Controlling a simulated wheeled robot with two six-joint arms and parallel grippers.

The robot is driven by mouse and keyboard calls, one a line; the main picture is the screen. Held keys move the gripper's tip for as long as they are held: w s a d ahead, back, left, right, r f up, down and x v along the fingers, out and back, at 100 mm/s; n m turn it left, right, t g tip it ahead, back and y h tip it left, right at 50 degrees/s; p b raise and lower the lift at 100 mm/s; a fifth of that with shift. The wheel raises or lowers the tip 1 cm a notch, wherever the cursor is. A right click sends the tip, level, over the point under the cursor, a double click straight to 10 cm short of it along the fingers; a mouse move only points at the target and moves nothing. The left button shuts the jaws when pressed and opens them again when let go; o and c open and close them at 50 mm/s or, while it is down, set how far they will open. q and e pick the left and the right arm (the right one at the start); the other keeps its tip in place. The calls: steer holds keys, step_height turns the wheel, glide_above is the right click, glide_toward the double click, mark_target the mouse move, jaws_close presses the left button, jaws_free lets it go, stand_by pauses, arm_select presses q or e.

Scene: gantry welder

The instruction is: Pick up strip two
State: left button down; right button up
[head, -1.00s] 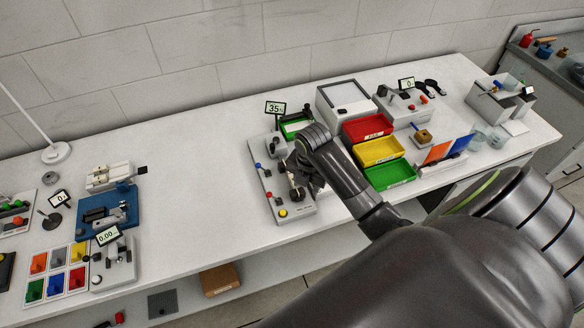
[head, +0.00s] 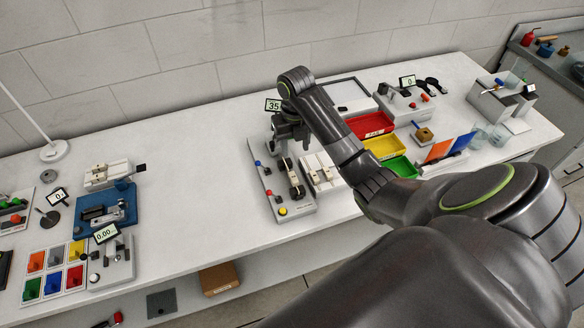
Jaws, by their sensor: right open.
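My right arm reaches in from the lower right over the welder, a long grey base (head: 270,190) with blue, red and yellow knobs and a display reading 35. My right gripper (head: 280,147) points down over the welder's far end. Its jaws are open, but the fingertips are small and dark against the machine. A pale rack (head: 322,172) with small dark-topped parts stands just right of the welder. No strip can be told apart at this size, and strip two cannot be picked out. My left gripper is out of view.
Red (head: 369,125), yellow (head: 384,147) and green (head: 401,168) bins stand to the right, partly behind my arm. A blue fixture (head: 108,208) and a tray of coloured compartments (head: 56,272) lie at the left. The table between is clear.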

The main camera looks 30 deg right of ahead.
steer(key=b, duration=0.8)
glide_toward(293, 177)
steer(key=f, duration=0.5)
steer(key=shift+d+f, duration=0.2)
steer(key=shift+d, duration=0.15)
steer(key=shift+a+f+p, duration=0.15)
steer(key=shift+f+p, duration=0.05)
steer(key=shift+f, duration=1.1)
steer(key=shift+a+f+p, duration=0.1)
steer(key=shift+f+p, duration=0.1)
steer(key=shift+f, duration=1.05)
jaws_close()
